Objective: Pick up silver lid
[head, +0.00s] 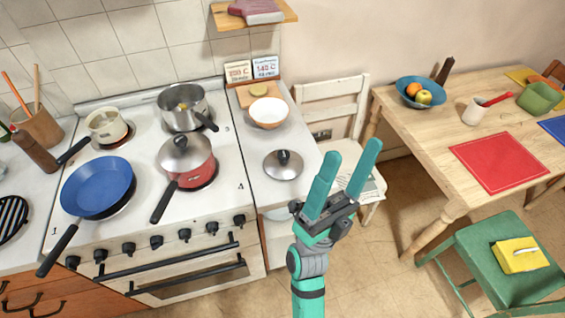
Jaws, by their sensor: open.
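A round silver lid (272,170) with a dark knob lies on the narrow white counter to the right of the stove. Another silver lid (173,155) with a dark knob sits on the red saucepan (201,176) on the stove. My gripper (350,153) is green, points upward in the picture and is open, with nothing between its fingers. It shows to the right of the counter lid, apart from it in the picture. Its exact height above the floor and counter is hard to tell.
A white bowl with an orange rim (269,122) stands on the counter behind the lid. A blue frying pan (97,187), a steel pot (182,118) and a cream pot (104,128) are on the stove (137,210). A white chair (336,115) and wooden table (425,140) stand right.

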